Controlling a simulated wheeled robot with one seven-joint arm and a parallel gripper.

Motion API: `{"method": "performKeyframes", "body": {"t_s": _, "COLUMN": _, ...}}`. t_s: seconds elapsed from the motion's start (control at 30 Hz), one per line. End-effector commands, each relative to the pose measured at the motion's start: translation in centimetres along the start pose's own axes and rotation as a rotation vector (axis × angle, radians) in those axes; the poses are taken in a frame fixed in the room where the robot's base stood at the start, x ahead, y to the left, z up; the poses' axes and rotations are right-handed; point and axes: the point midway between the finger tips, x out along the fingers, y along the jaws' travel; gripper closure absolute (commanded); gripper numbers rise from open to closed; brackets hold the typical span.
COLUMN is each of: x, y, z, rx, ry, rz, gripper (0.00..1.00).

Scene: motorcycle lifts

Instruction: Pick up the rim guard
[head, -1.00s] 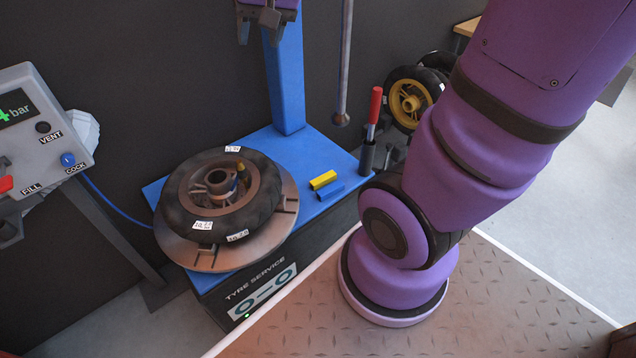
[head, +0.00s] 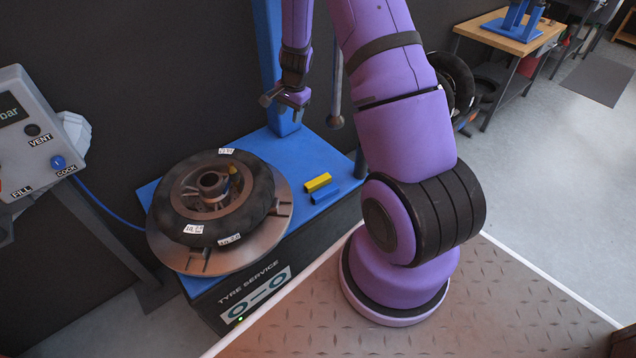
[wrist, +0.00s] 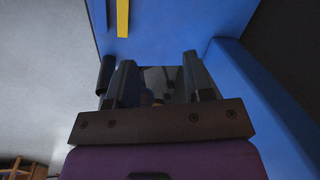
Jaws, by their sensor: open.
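Two short bars lie side by side on the blue bench of the tyre machine: a yellow bar (head: 318,182) and a blue bar (head: 325,194). I cannot tell for sure which is the rim guard. In the wrist view the yellow bar (wrist: 123,18) and the blue bar (wrist: 103,14) show at the top edge, beyond the fingers. My gripper (head: 293,99) hangs above the bench, behind the bars and in front of the blue post, apart from both. In the wrist view its fingers (wrist: 158,82) are spread with nothing held between them.
A tyre on its wheel (head: 213,198) lies on the round turntable left of the bars. The blue post (head: 268,50) stands close to my gripper. A black cylinder (wrist: 104,76) is left of the fingers in the wrist view. A grey inflator panel (head: 35,135) stands at left.

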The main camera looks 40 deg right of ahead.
Motion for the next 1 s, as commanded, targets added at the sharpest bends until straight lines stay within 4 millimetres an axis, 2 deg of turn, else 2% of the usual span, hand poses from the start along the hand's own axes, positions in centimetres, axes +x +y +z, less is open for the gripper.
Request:
{"method": "performKeyframes", "body": {"t_s": 0.03, "x": 2.4, "y": 1.0, "z": -0.9, "rx": 0.045, "ry": 0.0, "rz": 0.021, "gripper": 0.53}}
{"method": "performKeyframes", "body": {"t_s": 0.2, "x": 9.4, "y": 4.2, "z": -3.5, "rx": 0.19, "ry": 0.018, "rz": 0.077, "gripper": 0.53}}
{"method": "performKeyframes", "body": {"t_s": 0.4, "x": 15.8, "y": 8.2, "z": -5.3, "rx": 0.321, "ry": 0.043, "rz": 0.133, "gripper": 0.53}}
{"method": "performKeyframes", "body": {"t_s": 0.5, "x": 17.7, "y": 9.5, "z": -5.7, "rx": 0.36, "ry": 0.053, "rz": 0.15, "gripper": 0.53}}
{"method": "performKeyframes", "body": {"t_s": 0.6, "x": 18.8, "y": 10.4, "z": -5.9, "rx": 0.383, "ry": 0.058, "rz": 0.16, "gripper": 0.53}}
{"method": "performKeyframes", "body": {"t_s": 1.0, "x": 23.7, "y": 11.4, "z": -6.1, "rx": 0.39, "ry": 0.06, "rz": 0.164, "gripper": 0.53}}
